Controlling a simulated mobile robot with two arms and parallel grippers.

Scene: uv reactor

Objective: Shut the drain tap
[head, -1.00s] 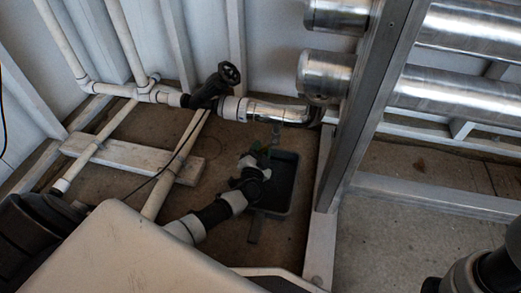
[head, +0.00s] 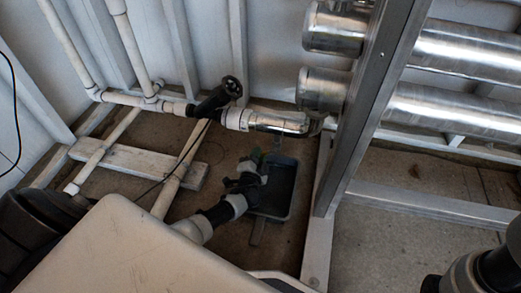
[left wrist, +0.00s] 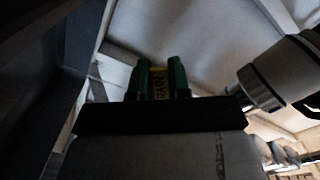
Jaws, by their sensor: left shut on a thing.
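My right gripper is out of view.
A dark tray (head: 278,190) lies on the floor under the pipe. A metal frame post (head: 362,110) stands close at the right, beside large steel cylinders (head: 450,115).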

